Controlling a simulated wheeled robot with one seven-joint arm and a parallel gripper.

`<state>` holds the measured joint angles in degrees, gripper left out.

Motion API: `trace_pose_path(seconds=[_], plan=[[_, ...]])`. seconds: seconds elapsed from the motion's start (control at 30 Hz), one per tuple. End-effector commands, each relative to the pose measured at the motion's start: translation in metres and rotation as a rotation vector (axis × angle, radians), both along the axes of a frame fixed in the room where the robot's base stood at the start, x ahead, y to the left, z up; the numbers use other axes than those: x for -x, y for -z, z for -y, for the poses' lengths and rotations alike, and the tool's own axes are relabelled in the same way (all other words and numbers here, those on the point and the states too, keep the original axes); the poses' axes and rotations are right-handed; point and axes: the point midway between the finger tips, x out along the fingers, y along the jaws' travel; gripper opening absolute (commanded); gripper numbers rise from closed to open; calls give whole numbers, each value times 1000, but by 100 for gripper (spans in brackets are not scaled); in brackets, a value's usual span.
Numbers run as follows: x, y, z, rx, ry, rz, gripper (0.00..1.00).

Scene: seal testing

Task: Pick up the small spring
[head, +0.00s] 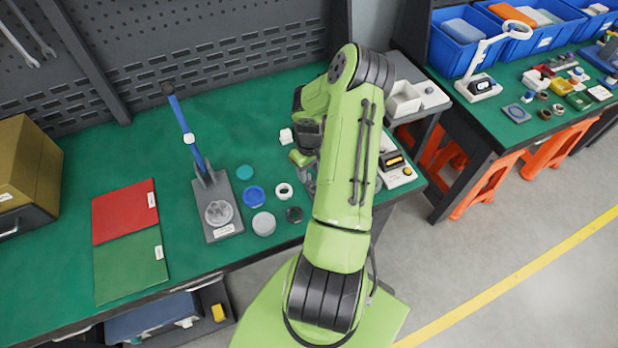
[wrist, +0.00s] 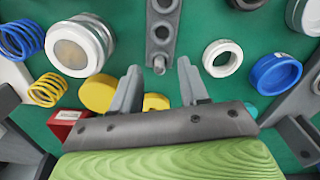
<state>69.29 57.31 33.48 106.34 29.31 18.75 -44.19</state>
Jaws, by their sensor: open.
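Two coil springs lie at the left of the wrist view. The yellow spring (wrist: 47,90) looks smaller than the blue spring (wrist: 22,38) above it. My gripper (wrist: 158,78) is open, with nothing between its fingers, and is to the right of both springs. A yellow round piece (wrist: 98,92) lies between the yellow spring and the left finger. In the head view my arm covers much of that part of the bench, and I cannot make out the springs there.
A white round part (wrist: 80,45) lies beside the springs, and a red box (wrist: 68,120) below. A grey holed bar (wrist: 163,30) is ahead of the fingers. A white ring (wrist: 222,58) and blue ring (wrist: 275,75) lie right. A lever press (head: 222,190) stands on the green bench.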

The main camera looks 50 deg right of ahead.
Motion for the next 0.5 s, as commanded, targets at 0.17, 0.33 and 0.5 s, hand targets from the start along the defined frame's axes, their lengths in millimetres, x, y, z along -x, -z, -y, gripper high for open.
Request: trace_pose_path(seconds=[0.17, 0.33, 0.5], plan=[[0, 17, 0, 0, 0, 0, 44], [0, 17, 0, 1, 0, 0, 43], [0, 16, 0, 1, 0, 0, 17]])
